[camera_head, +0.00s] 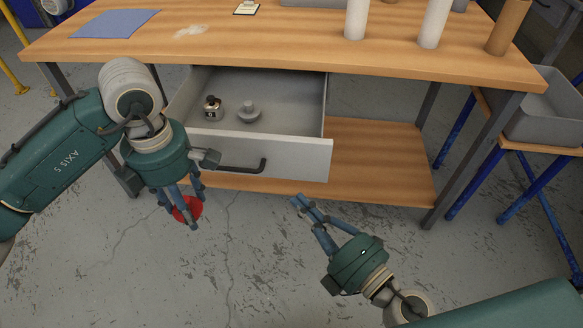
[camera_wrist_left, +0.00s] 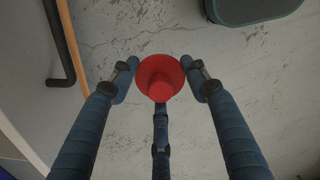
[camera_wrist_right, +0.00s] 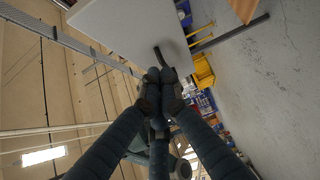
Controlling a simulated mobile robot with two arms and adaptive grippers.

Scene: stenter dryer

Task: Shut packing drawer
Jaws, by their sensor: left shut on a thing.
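The packing drawer (camera_head: 290,160) hangs pulled out under the wooden table. Its grey front has a dark bar handle (camera_head: 242,165), which also shows in the left wrist view (camera_wrist_left: 60,45). Inside the drawer are a small dark-labelled bottle (camera_head: 212,108) and a grey knobbed piece (camera_head: 249,112). My left gripper (camera_head: 188,215) is in front of the drawer's left end, pointing down, shut on a red round knobbed piece (camera_wrist_left: 160,78). My right gripper (camera_head: 300,203) is in front of and below the drawer front's right part, fingertips together and empty, apart from the handle.
The table top (camera_head: 280,50) carries a blue sheet (camera_head: 115,23), a clipboard (camera_head: 247,8), two white rolls (camera_head: 356,18) and a brown roll (camera_head: 508,27). A lower wooden shelf (camera_head: 380,160) lies beneath. A grey bin (camera_head: 550,108) stands at right. The floor in front is clear.

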